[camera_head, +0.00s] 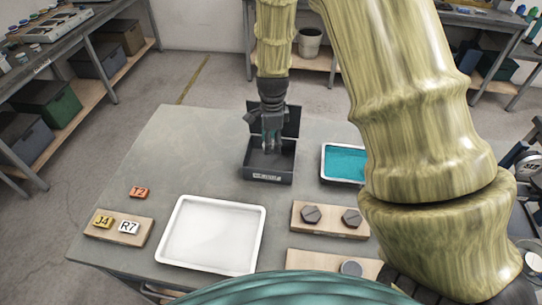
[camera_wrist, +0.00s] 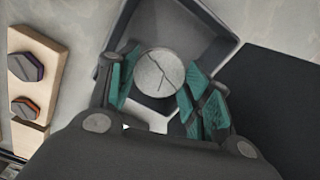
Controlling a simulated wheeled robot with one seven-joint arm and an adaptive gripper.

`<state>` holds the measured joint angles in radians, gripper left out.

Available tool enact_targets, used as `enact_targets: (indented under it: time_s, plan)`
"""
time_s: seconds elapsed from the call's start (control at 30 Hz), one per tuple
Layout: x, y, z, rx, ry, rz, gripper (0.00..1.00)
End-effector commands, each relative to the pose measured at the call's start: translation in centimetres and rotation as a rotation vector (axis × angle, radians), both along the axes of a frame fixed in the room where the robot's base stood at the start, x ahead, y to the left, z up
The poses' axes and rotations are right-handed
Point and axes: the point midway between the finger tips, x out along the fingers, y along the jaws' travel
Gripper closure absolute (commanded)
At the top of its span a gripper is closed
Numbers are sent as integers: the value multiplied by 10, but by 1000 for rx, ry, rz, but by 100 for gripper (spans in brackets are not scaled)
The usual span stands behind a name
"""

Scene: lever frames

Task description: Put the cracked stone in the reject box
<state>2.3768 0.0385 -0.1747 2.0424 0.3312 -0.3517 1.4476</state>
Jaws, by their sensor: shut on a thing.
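The cracked stone (camera_wrist: 158,72) is a pale grey disc with dark branching crack lines in the wrist view. My gripper (camera_wrist: 160,84) is shut on it, with teal finger pads at its left and right sides. The dark grey box (camera_head: 267,179) stands open on the table in the head view, its lid raised at the back and a small label on its front. My gripper (camera_head: 271,148) points down at the box's opening. The box rim (camera_wrist: 213,18) shows around the stone in the wrist view. The stone's height above the box floor is hard to tell. The label is too small to read.
A white tray (camera_head: 174,242) and a teal-filled tray (camera_head: 324,163) flank the box's front and right. A wooden board (camera_head: 331,228) holds two dark hexagonal stones; another board (camera_head: 310,262) holds a round grey one.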

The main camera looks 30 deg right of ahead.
Motion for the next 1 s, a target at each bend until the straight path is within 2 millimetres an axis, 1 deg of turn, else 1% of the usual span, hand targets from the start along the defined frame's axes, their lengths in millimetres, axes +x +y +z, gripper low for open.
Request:
enact_targets:
  time_s: [0.1,0.3,0.43,0.67,0.9,1.0]
  plan:
    - [-1,1,-17,2,5,1,68]
    - [-1,0,-43,1,2,1,68]
    - [-1,0,-52,1,2,1,68]
    - [-1,0,-60,0,1,1,68]
    - [-1,0,-82,0,2,1,68]
    - [-1,0,-88,0,1,1,68]
